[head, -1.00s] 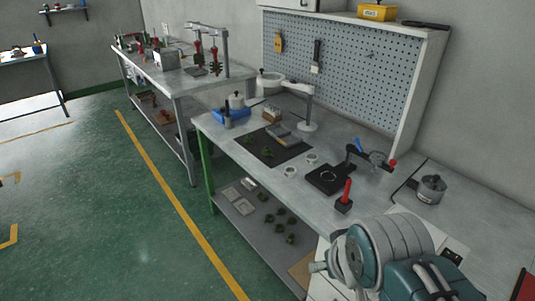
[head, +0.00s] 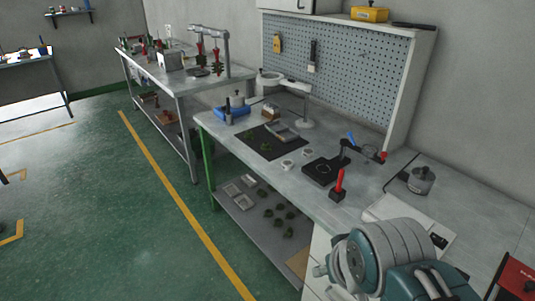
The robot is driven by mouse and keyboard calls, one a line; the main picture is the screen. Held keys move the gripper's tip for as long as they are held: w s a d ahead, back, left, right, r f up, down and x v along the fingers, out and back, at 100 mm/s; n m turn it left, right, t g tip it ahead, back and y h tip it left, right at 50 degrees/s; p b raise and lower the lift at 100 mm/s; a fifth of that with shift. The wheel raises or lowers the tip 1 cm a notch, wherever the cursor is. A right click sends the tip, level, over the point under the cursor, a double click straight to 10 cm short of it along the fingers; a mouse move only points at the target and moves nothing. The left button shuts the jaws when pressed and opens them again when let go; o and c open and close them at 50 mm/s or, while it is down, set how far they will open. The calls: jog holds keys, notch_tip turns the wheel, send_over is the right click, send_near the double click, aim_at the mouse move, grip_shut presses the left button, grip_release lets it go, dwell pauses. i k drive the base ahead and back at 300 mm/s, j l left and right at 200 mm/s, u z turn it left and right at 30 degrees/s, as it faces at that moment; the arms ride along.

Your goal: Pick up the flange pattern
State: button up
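Two small white ring-shaped pieces, one nearer (head: 287,164) and one farther (head: 307,152), lie on the grey workbench (head: 245,165) beside a dark mat. Small green pieces (head: 265,147) lie on the mat (head: 252,133). I cannot tell at this size which piece is the flange pattern. My folded teal and grey arm fills the lower right corner, short of the white rings. My gripper's fingers do not show.
A black clamp fixture (head: 322,170), a red-handled tool (head: 339,185) and a metal pot (head: 421,180) stand toward the right. A lamp (head: 300,105) and a blue tray (head: 232,111) stand farther back. A lower shelf (head: 250,222) holds green pieces. Green floor is open at left.

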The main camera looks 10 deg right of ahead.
aim_at(266, 146)
jog(key=k+z, duration=0.2)
jog(key=z, duration=0.3)
jog(key=k+l+z, duration=0.1)
jog(key=z, duration=0.35)
jog(key=i+j+z, duration=0.15)
jog(key=j, duration=0.15)
jog(key=i+j+z, duration=0.1)
jog(key=j, duration=0.2)
jog(key=i+j+z, duration=0.15)
jog(key=j, duration=0.2)
jog(key=j+z, duration=0.1)
jog(key=j, duration=0.25)
jog(key=i+j, duration=0.15)
jog(key=j, duration=0.25)
jog(key=i+j, duration=0.1)
jog(key=j, duration=0.35)
jog(key=i+j, duration=0.15)
jog(key=j, duration=0.25)
jog(key=i+j, duration=0.1)
jog(key=j, duration=0.3)
jog(key=i+j, duration=0.15)
jog(key=j, duration=0.3)
jog(key=i+j, duration=0.15)
jog(key=j, duration=0.25)
jog(key=i+j, duration=0.1)
jog(key=j, duration=0.3)
jog(key=i+j, duration=0.15)
jog(key=j, duration=0.3)
